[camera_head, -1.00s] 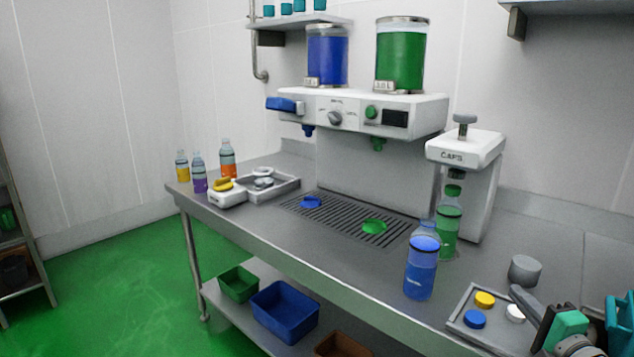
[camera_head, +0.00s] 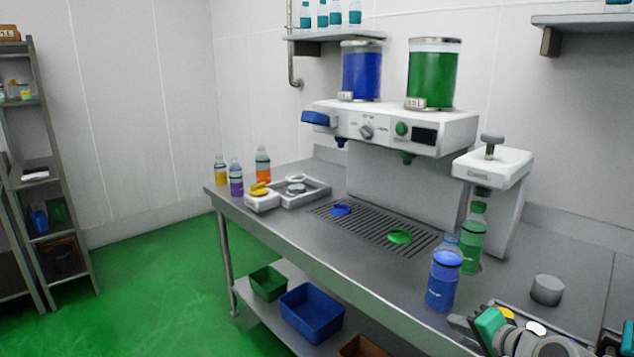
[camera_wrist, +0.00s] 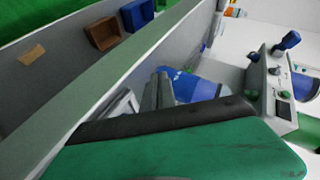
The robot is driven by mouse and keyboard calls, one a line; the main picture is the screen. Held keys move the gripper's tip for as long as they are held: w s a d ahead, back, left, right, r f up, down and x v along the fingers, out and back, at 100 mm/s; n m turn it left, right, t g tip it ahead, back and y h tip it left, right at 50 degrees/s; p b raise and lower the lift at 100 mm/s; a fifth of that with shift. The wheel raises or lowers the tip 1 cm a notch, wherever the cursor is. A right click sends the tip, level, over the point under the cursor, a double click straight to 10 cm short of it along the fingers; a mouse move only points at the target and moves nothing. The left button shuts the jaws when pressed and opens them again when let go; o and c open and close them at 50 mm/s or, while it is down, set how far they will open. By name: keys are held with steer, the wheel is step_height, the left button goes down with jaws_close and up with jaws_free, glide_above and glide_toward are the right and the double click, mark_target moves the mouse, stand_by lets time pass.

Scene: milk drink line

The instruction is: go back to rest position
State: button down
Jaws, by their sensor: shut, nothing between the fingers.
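My gripper (camera_head: 462,323) is at the lower right of the head view, over the front right of the steel worktop. Its fingers are shut and hold nothing. In the wrist view the fingers (camera_wrist: 160,93) lie together, with the blue bottle (camera_wrist: 190,86) beyond them. In the head view this blue bottle (camera_head: 444,280) stands upright on the worktop, just behind the gripper and apart from it. My wrist hides most of the cap tray; a yellow cap (camera_head: 506,312) and a white cap (camera_head: 536,328) still show.
A green bottle (camera_head: 472,240) stands under the white capping machine (camera_head: 492,165). The drink dispenser (camera_head: 390,128) is behind the drip grate (camera_head: 372,226). A grey cylinder (camera_head: 547,290) stands at the right. Bins (camera_head: 312,312) sit on the lower shelf.

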steer(key=s+a+r+n+g+p, duration=0.1)
steer(key=a+n+g+p, duration=0.3)
steer(key=a, duration=0.6)
steer(key=s+a+r+n+g+h+p, duration=0.1)
steer(key=s+a+r+n+g+p, duration=0.1)
steer(key=s, duration=0.5)
steer(key=s+a+r+n+g+h+p, duration=0.1)
steer(key=s+a+r+n+g+p, duration=0.1)
steer(key=s+a+n, duration=0.3)
steer(key=shift+s+a+g+h+p, duration=0.3)
steer(key=shift+s+a+g+p, duration=0.2)
steer(key=shift+s+a+p, duration=0.5)
steer(key=shift+w, duration=0.1)
